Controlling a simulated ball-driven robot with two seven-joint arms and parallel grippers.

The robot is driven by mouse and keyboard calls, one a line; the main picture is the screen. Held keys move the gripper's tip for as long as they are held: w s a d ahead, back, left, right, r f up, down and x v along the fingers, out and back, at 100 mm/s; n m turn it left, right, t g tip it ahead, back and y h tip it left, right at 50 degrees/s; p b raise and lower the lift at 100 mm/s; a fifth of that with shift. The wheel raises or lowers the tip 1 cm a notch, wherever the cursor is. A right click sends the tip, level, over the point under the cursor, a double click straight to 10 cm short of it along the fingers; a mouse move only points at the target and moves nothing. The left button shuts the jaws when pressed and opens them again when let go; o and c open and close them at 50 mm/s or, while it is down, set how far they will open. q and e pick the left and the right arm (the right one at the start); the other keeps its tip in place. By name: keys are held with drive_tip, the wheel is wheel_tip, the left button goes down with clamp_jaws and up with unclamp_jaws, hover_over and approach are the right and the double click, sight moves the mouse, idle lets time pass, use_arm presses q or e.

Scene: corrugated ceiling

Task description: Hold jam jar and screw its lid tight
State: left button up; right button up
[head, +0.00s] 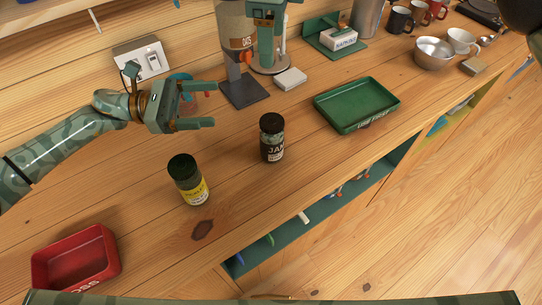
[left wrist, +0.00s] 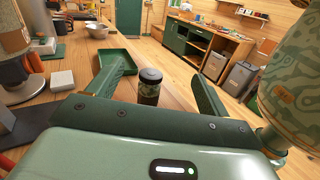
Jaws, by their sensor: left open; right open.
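The jam jar (head: 272,150), dark with a "JAM" label and a dark lid (head: 272,123), stands upright on the wooden counter. How tightly the lid sits cannot be told. My left gripper (head: 213,105) is open and empty, up and to the left of the jar, its fingers pointing toward it. In the left wrist view the jam jar (left wrist: 149,92) shows beyond and between the two open fingers (left wrist: 160,92), apart from both. My right gripper cannot be made out in either view.
A yellow-labelled jar (head: 194,192) stands left of the jam jar. A red tray (head: 75,262) is at lower left, a green tray (head: 357,105) to the right. A dark-based machine (head: 243,90) and a white block (head: 290,79) stand behind. The counter's front edge is close.

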sight(281, 135)
use_arm(q)
drive_tip(key=shift+n, duration=0.4)
drive_tip(key=f+b, duration=0.2)
drive_tip(key=f, duration=0.2)
drive_tip(key=w+f+b, duration=0.1)
drive_tip(key=f+b, duration=0.1)
drive_tip(key=f, duration=0.2)
drive_tip(key=f+b, duration=0.3)
drive_tip(key=f, duration=0.2)
drive_tip(key=shift+w, duration=0.2)
use_arm(e)
drive_tip(key=shift+g, duration=0.4)
drive_tip(key=f, duration=0.4)
drive_tip(key=w+f, duration=0.1)
drive_tip(key=f, duration=0.3)
drive_tip(key=w+f, duration=0.1)
drive_tip(key=f, duration=0.4)
drive_tip(key=shift+w, duration=0.15)
use_arm(q)
drive_tip(key=shift+s+r, duration=0.25)
drive_tip(key=shift+r, duration=0.1)
use_arm(e)
drive_tip(key=shift+s+r, duration=0.3)
